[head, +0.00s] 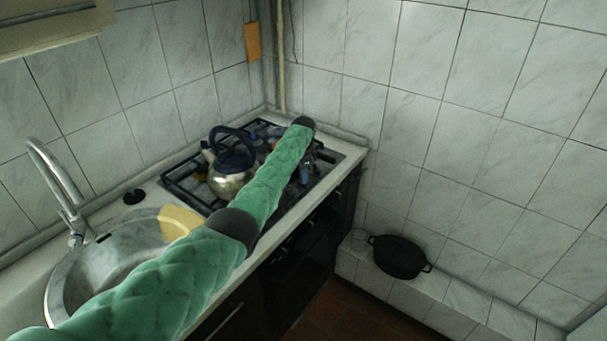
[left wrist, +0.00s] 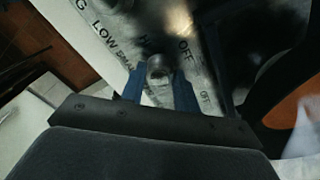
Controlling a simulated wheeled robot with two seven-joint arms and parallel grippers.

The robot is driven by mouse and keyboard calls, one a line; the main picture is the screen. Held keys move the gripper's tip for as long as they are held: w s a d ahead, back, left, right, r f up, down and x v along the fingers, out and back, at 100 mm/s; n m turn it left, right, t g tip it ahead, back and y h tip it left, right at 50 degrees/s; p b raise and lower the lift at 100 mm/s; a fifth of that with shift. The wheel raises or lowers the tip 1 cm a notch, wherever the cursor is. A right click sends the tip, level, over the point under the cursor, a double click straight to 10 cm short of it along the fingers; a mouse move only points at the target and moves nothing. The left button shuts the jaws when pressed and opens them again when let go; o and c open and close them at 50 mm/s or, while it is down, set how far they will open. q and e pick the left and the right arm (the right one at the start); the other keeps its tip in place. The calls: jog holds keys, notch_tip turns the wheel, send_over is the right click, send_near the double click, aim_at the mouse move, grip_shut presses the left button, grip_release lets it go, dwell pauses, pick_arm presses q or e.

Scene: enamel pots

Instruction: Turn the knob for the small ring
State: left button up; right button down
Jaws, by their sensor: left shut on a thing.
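My left gripper (left wrist: 158,88) has its two blue fingers closed on either side of a dark round knob (left wrist: 158,67) in the left wrist view. The knob sits on a light control strip (left wrist: 115,42) with printed words such as LOW and OFF. In the head view my green left arm reaches across to the stove (head: 332,157), with the gripper (head: 305,173) small at the stove's right part. The knob is too small to make out there, and the arm covers part of the stove. My right gripper is not in view.
A steel kettle (head: 230,181) with a dark handle stands on the stove's left part. A sink (head: 85,270) with a tap and a yellowish board (head: 181,220) is at the left. A black pot (head: 400,257) sits on the tiled ledge at the right.

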pick_arm(q)
jog(key=shift+r+m, duration=0.1)
jog(key=shift+m, duration=0.3)
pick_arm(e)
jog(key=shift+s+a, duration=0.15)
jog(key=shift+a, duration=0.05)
pick_arm(q)
jog(key=o, duration=1)
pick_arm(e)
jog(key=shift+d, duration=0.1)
pick_arm(q)
jog(key=shift+r+b, duration=0.35)
jog(key=shift+r, duration=0.15)
notch_tip(320, 180, up, 6)
jog(key=shift+f+b, duration=0.25)
jog(key=shift+b, duration=0.7)
jog(key=shift+r, duration=0.6)
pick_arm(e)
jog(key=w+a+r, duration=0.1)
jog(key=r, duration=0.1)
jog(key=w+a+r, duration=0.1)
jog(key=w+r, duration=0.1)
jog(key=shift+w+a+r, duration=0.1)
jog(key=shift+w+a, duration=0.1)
